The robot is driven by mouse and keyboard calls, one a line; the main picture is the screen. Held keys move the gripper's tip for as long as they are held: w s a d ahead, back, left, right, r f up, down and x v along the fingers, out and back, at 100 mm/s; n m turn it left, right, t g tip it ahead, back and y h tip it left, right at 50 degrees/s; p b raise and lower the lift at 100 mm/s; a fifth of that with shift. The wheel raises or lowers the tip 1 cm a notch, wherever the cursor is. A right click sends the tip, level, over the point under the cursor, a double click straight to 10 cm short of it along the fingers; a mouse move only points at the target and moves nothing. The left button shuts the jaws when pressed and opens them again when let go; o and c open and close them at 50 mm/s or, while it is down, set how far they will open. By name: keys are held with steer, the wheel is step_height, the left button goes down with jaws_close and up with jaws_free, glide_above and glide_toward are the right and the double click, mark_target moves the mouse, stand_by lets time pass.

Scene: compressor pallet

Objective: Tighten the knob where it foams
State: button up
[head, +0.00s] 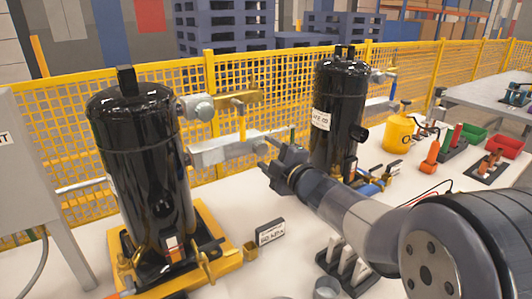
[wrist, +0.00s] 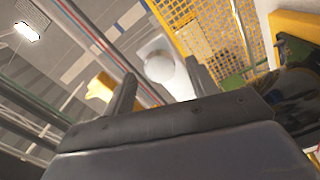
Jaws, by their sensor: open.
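The left black compressor (head: 138,150) stands upright on a yellow base. On its upper right side is a valve fitting with a pale rounded cap (head: 199,107) and a brass part (head: 240,100). A lower grey valve block (head: 228,150) sticks out to the right. My gripper (head: 270,160) is open and empty, just right of this lower block. In the wrist view, a pale round end (wrist: 159,67) shows beyond and between my open fingers (wrist: 160,80); I cannot tell which fitting it is. I cannot make out foam clearly on any knob.
A second black compressor (head: 338,110) stands behind my gripper to the right. A yellow mesh fence (head: 265,85) runs behind. A small label card (head: 270,232), a yellow pot (head: 398,132) and red and green bins (head: 505,146) sit on the pale surface.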

steer(key=v, duration=0.9)
steer(key=shift+p, duration=0.3)
steer(key=x, duration=1)
steer(key=shift+w+a+b, duration=0.2)
steer(key=shift+w+b, duration=0.15)
steer(key=shift+b, duration=0.05)
steer(key=shift+s, duration=0.1)
